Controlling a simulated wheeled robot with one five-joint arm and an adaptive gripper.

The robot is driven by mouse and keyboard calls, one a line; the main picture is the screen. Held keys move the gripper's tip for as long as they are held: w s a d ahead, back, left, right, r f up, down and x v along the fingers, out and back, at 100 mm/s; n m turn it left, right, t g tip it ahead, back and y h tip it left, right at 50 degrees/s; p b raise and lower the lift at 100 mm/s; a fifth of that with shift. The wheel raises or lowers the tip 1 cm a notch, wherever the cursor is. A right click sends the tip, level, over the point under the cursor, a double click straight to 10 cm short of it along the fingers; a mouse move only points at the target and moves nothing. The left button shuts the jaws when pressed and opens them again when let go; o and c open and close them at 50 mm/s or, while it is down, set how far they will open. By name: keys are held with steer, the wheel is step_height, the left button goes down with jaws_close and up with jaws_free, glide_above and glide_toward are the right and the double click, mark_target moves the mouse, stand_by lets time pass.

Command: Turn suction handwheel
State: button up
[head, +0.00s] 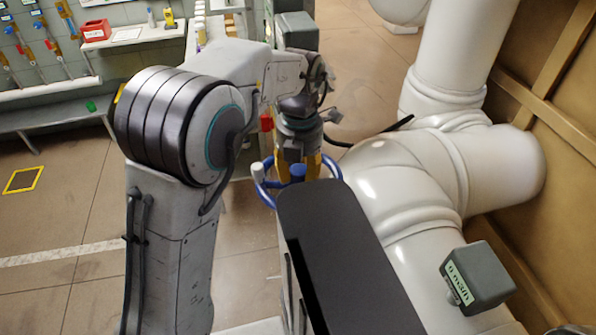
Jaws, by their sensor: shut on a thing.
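The blue handwheel (263,193) is in the middle of the head view, low beside the large white pipe. A pale knob (257,171) stands up at the left of its rim, and a blue piece (298,172) shows near its centre. My gripper (295,155) points down over the wheel and is shut on it. The exact contact of the fingertips is hard to make out. My dark body part hides the near side of the wheel.
A thick white pipe (405,165) fills the right side, with a grey box labelled m3/h (478,278) on it. A workbench with a red bin (95,30) stands at the upper left. Open floor (60,225) lies at left.

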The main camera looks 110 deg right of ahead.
steer(key=shift+f, duration=0.1)
steer(key=o, duration=1)
step_height(320, 180, up, 12)
stand_by(0.8)
